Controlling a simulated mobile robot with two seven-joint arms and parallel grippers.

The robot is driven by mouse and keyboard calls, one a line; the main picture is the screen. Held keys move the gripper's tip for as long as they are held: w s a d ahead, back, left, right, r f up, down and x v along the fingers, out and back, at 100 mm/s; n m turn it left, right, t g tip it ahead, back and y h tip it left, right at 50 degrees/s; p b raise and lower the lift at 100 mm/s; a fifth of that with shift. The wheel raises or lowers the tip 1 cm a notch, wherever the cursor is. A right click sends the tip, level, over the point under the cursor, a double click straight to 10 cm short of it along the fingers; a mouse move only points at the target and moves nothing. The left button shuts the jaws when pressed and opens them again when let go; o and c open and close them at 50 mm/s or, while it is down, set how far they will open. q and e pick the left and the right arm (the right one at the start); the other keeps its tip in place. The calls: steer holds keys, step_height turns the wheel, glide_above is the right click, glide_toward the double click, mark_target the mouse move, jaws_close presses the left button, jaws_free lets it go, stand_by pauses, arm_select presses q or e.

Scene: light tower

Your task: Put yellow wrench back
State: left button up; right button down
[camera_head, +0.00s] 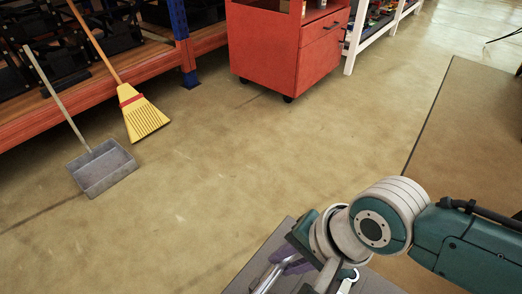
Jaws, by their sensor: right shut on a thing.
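I see no yellow wrench in the head view. My right gripper (322,276) is at the bottom edge, over a grey surface (252,266), and its fingertips are partly cut off. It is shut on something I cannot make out. A silver metal tool (268,276) and a purple piece (298,266) show just left of it. A shiny ring-shaped metal end (349,279) shows just right of it. I cannot tell which of these, if any, is in the jaws. My left gripper is out of view.
A red wheeled cabinet (290,45) stands at the top middle. A yellow broom (140,112) and a grey dustpan (101,168) are at the left by an orange-and-blue rack (208,40). A brown mat or panel (470,130) lies at the right. The middle floor is clear.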

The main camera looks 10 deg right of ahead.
steer(key=shift+f, duration=0.2)
steer(key=shift+f+b, duration=1.05)
steer(key=shift+f, duration=0.2)
steer(key=c, duration=0.7)
jaws_free()
steer(key=p+v, duration=0.7)
steer(key=v, duration=0.3)
